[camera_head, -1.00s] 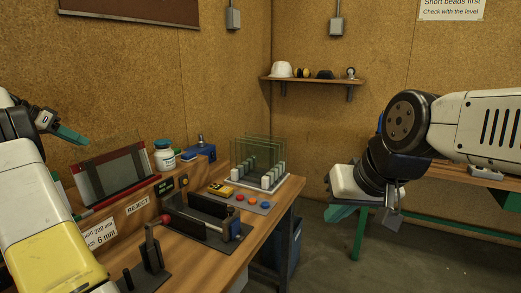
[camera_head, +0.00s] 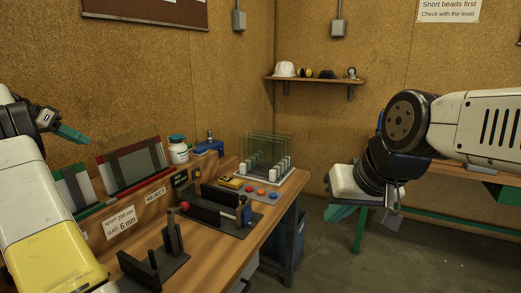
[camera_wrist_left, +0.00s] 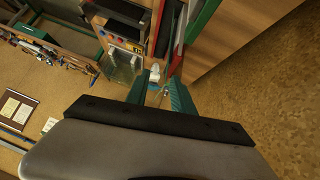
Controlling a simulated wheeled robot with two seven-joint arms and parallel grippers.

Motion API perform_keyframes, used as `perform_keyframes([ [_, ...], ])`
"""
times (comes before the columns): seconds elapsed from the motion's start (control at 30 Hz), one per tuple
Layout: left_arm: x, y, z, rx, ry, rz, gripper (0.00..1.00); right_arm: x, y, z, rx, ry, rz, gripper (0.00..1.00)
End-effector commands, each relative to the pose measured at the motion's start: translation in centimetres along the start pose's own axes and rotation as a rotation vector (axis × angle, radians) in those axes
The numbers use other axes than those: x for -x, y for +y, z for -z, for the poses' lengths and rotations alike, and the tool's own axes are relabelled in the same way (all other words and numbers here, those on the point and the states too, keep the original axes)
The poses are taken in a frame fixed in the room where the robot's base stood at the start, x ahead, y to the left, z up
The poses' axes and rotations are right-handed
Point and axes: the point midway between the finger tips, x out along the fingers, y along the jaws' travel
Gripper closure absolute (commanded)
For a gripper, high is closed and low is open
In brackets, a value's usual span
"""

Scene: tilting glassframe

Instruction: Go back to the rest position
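My left gripper (camera_head: 70,132) is at the left of the head view, raised near the cork-coloured wall, with teal fingers. In the left wrist view its two teal fingers (camera_wrist_left: 157,95) are apart, with nothing seen held between them. My right gripper (camera_head: 366,216) hangs low at the right of the head view, in front of the green-legged bench. Its fingers point down, look spread apart and hold nothing visible. Both grippers are clear of the workbench (camera_head: 262,228) objects.
The workbench carries a rack of upright glass panes (camera_head: 268,155), a dark clamp fixture (camera_head: 222,207), a lever with a red knob (camera_head: 184,206), a red-edged frame (camera_head: 133,168) and a white bottle (camera_head: 178,152). Open floor (camera_head: 335,265) lies right of the bench.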

Motion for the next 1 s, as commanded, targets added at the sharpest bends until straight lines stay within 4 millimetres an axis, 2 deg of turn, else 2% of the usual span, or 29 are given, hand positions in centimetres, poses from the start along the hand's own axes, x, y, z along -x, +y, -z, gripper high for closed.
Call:
perform_keyframes([
  [0.37, -0.8, 3.1, 2.2, 0.047, -0.026, 0.001, 0.71, 0.0, 0.0, 0.0, -0.001, -0.001, 0.0, 1.0],
  [0.57, -1.5, 6.7, 4.0, 0.097, -0.057, 0.007, 0.71, 0.0, 0.0, 0.0, -0.001, -0.001, 0.0, 1.0],
  [0.67, -1.9, 9.3, 4.9, 0.127, -0.078, 0.014, 0.71, 0.0, 0.0, 0.0, -0.001, -0.001, 0.0, 1.0],
  [0.77, -2.4, 12.8, 5.7, 0.164, -0.104, 0.023, 0.71, 0.0, 0.0, 0.0, 0.0, -0.001, 0.0, 1.0],
  [0.9, -3.1, 19.8, 6.2, 0.219, -0.151, 0.047, 0.71, 0.0, 0.0, 0.0, -0.001, -0.001, 0.0, 1.0],
  [1.0, -3.5, 25.0, 5.5, 0.254, -0.182, 0.073, 0.71, 0.0, 0.0, 0.0, 0.0, -0.001, 0.0, 1.0],
])
